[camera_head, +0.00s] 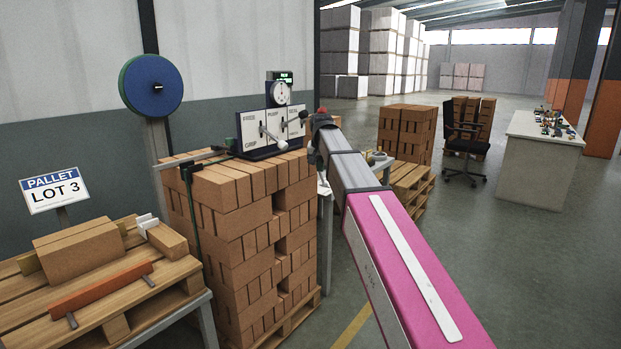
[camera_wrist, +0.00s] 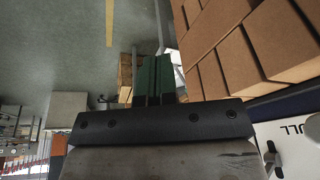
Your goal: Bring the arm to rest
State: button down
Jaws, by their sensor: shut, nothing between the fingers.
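My arm crosses the head view from the lower right up to the brick stack, its end beside the right edge of the control panel. My gripper (camera_wrist: 153,62) shows in the wrist view as two dark green fingers side by side with no gap and nothing between them. In the head view the gripper is mostly hidden behind my wrist. In the wrist view, bricks (camera_wrist: 226,62) lie close to the right of the fingers, apart from them.
The brick stack (camera_head: 232,224) carries a panel with dial and levers (camera_head: 272,130). A chair (camera_head: 467,140) and a white table (camera_head: 536,158) stand at right. Open floor lies between.

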jog(key=s+d+f+g, duration=0.1)
jog(key=s+d+f, duration=0.4)
jog(key=s+f, duration=0.5)
jog(key=s+d+f+n+g, duration=0.1)
jog(key=s+d+f, duration=0.4)
jog(key=s+f, duration=0.5)
jog(key=s+d+f+g, duration=0.1)
jog(key=s+d+f, duration=0.4)
jog(key=s+f, duration=0.6)
notch_tip(320, 180, down, 7)
jog(key=shift+d+f+n, duration=0.1)
jog(key=shift+d+n, duration=0.05)
jog(key=shift+n, duration=0.15)
